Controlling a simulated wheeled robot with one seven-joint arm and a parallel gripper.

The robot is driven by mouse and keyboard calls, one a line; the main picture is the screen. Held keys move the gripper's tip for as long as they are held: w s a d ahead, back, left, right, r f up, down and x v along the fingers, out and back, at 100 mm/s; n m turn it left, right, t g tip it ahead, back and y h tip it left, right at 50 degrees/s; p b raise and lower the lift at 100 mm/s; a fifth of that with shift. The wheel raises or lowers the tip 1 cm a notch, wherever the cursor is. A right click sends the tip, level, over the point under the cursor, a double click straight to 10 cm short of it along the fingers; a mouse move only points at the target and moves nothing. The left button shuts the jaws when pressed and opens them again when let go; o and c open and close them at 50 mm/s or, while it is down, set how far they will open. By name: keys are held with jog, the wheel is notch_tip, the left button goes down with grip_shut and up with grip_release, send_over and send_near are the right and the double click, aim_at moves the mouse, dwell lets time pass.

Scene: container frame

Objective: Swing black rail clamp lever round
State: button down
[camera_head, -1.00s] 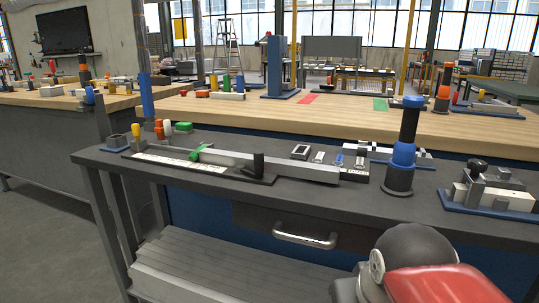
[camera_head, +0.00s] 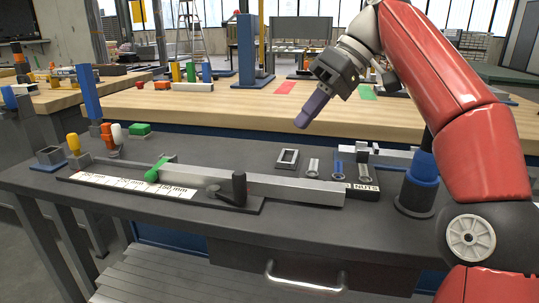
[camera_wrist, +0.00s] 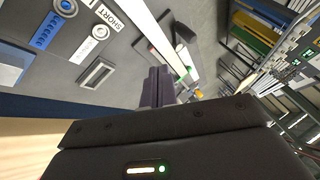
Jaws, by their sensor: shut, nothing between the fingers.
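In the wrist view a dark lever shape (camera_wrist: 184,32) shows near the pale rail, beyond my fingertips. A green lever (camera_head: 156,170) sits at the rail's left part. My gripper (camera_head: 303,122) points down and left, above the back edge of the dark bench, apart from and up to the right of the black lever. Its purple-grey fingers (camera_wrist: 158,84) are together and empty.
A white scale strip (camera_head: 130,184) lies along the rail's front left. An open square frame (camera_head: 287,159), several small fittings and a blue-collared post (camera_head: 418,180) stand right of the lever. Yellow, orange and white pegs stand at left. Bare bench (camera_head: 210,230) lies in front.

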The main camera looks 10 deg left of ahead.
jog(key=b+x, duration=0.2)
jog(key=x, duration=0.7)
jog(key=shift+s+a+f, duration=0.1)
jog(key=shift+f, duration=0.2)
jog(key=s+a, duration=0.2)
jog(key=shift+s+b, duration=0.3)
jog(key=shift+b, duration=0.1)
jog(key=shift+s+a, duration=0.15)
jog(key=shift+s, duration=0.2)
